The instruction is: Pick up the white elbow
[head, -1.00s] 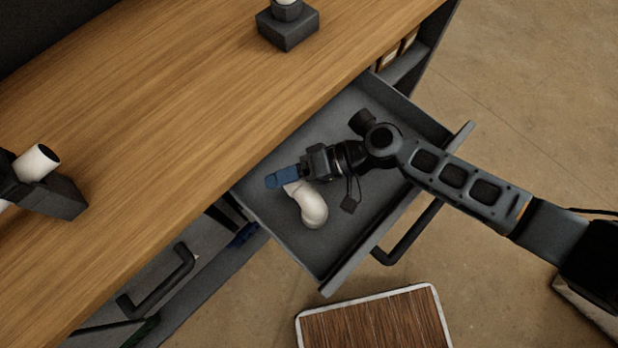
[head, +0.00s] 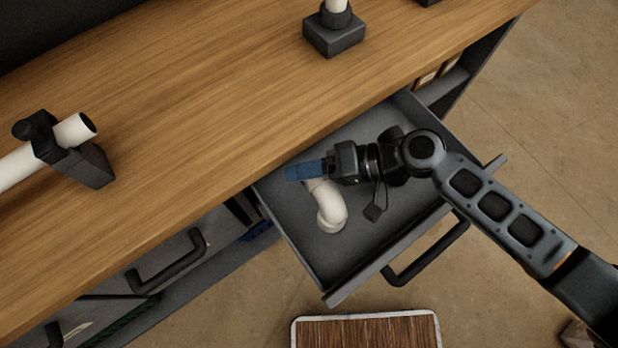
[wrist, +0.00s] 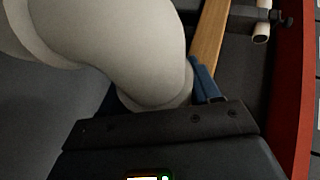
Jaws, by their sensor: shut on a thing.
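The white elbow (head: 330,208) is a curved pipe piece at the open drawer (head: 365,272). My gripper (head: 306,171) has blue fingers and is shut on one end of the elbow. The elbow's bend hangs toward the drawer's front. I cannot tell whether it touches the drawer floor. In the wrist view the elbow (wrist: 115,40) fills the upper left, and one blue finger (wrist: 204,82) shows beside its end. The other finger is mostly hidden behind the elbow.
The wooden worktop (head: 200,120) overhangs the drawer's back. A clamp (head: 65,150) holds a white pipe (head: 20,165) at left, and a dark block (head: 334,36) carries another white piece. A closed drawer handle (head: 168,262) is lower left. A wood-topped piece (head: 366,333) stands below the drawer.

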